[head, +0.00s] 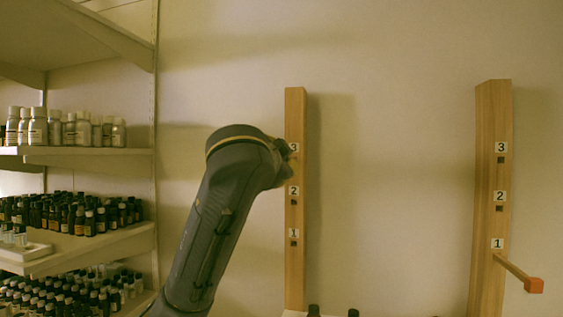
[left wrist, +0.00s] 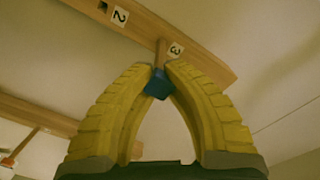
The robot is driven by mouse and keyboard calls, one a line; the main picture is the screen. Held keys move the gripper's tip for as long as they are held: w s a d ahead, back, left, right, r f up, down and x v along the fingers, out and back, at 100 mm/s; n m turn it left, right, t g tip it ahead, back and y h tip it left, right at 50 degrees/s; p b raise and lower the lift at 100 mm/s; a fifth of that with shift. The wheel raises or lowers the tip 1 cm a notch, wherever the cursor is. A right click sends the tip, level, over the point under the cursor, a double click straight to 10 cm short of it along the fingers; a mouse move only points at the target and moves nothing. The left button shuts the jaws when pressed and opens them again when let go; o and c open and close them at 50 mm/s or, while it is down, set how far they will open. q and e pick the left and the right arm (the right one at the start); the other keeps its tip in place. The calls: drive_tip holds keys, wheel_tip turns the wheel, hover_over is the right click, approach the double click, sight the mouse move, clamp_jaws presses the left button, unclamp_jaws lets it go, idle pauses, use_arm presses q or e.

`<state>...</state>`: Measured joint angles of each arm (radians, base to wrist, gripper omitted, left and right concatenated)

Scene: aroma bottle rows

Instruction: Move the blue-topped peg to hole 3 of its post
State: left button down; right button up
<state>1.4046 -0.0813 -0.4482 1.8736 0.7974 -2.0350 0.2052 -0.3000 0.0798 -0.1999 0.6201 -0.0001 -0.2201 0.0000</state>
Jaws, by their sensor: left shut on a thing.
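The blue-topped peg (left wrist: 157,84) shows in the left wrist view, its blue end between my left gripper's (left wrist: 160,72) yellow fingertips. The gripper is shut on it. The peg's wooden shaft runs to the post beside the label 3, at hole 3; how deep it sits I cannot tell. In the head view the left wooden post (head: 295,265) stands upright with labels 1, 2 and 3, and holes 1 and 2 are empty. My left arm covers the peg and gripper there, at the height of label 3. My right gripper is not in view.
A second wooden post (head: 489,200) stands at the right, with an orange-topped peg (head: 533,286) in hole 1 and holes 2 and 3 empty. Shelves of bottles (head: 70,215) stand at the left. The wall between the posts is clear.

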use_arm(q)
drive_tip(key=shift+w, duration=0.15)
drive_tip(key=c, duration=1.4)
unclamp_jaws()
drive_tip(key=shift+v, duration=5.95)
